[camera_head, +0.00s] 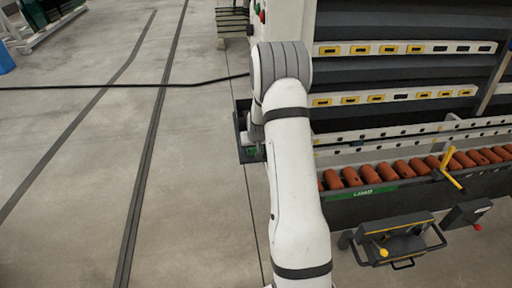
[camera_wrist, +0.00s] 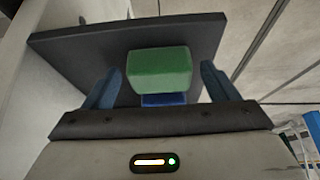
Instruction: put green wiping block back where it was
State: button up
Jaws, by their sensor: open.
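In the wrist view the green wiping block (camera_wrist: 159,68) sits between the two blue fingers of my gripper (camera_wrist: 160,88), with a gap on each side. A blue part (camera_wrist: 164,100) shows just under the green block. Behind them is a dark flat tray or shelf (camera_wrist: 75,45). My gripper is open. In the head view the dark tray (camera_head: 241,115) stands at the left side of the washer, and a bit of green block (camera_head: 250,150) shows there. My arm hides most of the gripper and block in that view.
The washer (camera_head: 400,70) stands at the right with orange rollers (camera_head: 390,172) along its front. A yellow lever (camera_head: 447,167) and a dark control box (camera_head: 400,238) stick out in front. A black cable (camera_head: 120,86) crosses the left.

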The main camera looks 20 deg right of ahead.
jog(key=shift+s+r, duration=0.1)
jog(key=shift+r, duration=0.35)
jog(key=s+a+r, duration=0.4)
jog(key=s+r, duration=0.1)
jog(key=r, duration=0.3)
jog(key=s+a+r, duration=0.4)
jog(key=s+r, duration=0.2)
jog(key=r, duration=0.3)
jog(key=s+a+r+n, duration=0.1)
jog(key=s+a+r, duration=0.1)
jog(key=s, duration=0.6)
jog(key=s+a+r+n+g+y, duration=0.1)
jog(key=s+a+r, duration=0.1)
jog(key=s+a, duration=0.3)
jog(key=s+a+r+n+g, duration=0.1)
jog(key=s+a+r, duration=0.1)
jog(key=s, duration=0.8)
jog(key=shift+s+a, duration=0.3)
jog(key=shift+a, duration=0.45)
jog(key=shift+r, duration=0.1)
